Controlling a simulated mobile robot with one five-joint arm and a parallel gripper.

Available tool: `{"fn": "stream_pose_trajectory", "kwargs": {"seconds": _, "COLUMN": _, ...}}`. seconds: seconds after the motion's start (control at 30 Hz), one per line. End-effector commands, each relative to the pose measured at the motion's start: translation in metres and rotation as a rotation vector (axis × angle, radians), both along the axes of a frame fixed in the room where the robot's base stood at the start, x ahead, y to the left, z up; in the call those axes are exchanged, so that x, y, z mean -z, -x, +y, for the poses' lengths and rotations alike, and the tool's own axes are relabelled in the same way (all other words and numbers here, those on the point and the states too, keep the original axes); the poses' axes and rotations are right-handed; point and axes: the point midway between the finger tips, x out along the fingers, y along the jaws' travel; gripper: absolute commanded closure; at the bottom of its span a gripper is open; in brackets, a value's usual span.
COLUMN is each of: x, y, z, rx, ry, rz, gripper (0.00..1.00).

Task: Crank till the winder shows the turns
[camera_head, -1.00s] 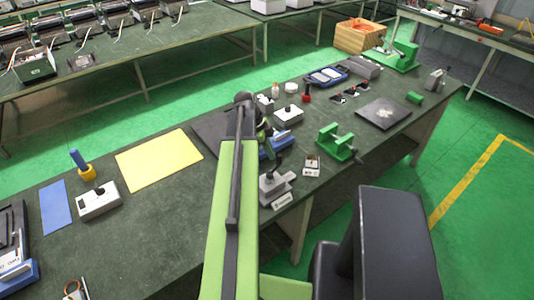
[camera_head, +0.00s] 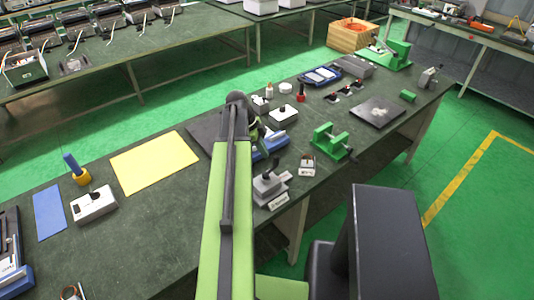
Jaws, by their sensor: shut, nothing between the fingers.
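My green and black arm reaches over the dark green bench, with its elbow high in the middle of the view. My gripper (camera_head: 262,134) is shut and empty, small and mostly hidden behind my arm. It is close to a blue-based device (camera_head: 271,145), which my arm partly covers; I cannot tell whether they touch. A small grey device with a dark upright handle (camera_head: 268,184) stands at the bench's front edge, right of my arm, with light label plates beside it. I cannot tell for certain which device is the winder, and no turn count is readable.
Right of my arm are a green clamp-like fixture (camera_head: 329,141), a small pale box (camera_head: 307,165) and a dark plate (camera_head: 377,112). A yellow sheet (camera_head: 154,162), a blue mat (camera_head: 49,213) and a white box (camera_head: 94,205) lie to the left.

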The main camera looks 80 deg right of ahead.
Motion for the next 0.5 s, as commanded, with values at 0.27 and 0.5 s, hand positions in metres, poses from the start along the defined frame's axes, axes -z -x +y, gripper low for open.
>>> {"fn": "stream_pose_trajectory", "kwargs": {"seconds": 0.27, "x": -0.049, "y": -0.028, "z": -0.015, "rx": 0.0, "ry": 0.0, "rz": 0.0, "gripper": 1.0}}
{"fn": "stream_pose_trajectory", "kwargs": {"seconds": 0.5, "x": -0.092, "y": -0.045, "z": -0.021, "rx": 0.0, "ry": 0.0, "rz": -0.001, "gripper": 1.0}}
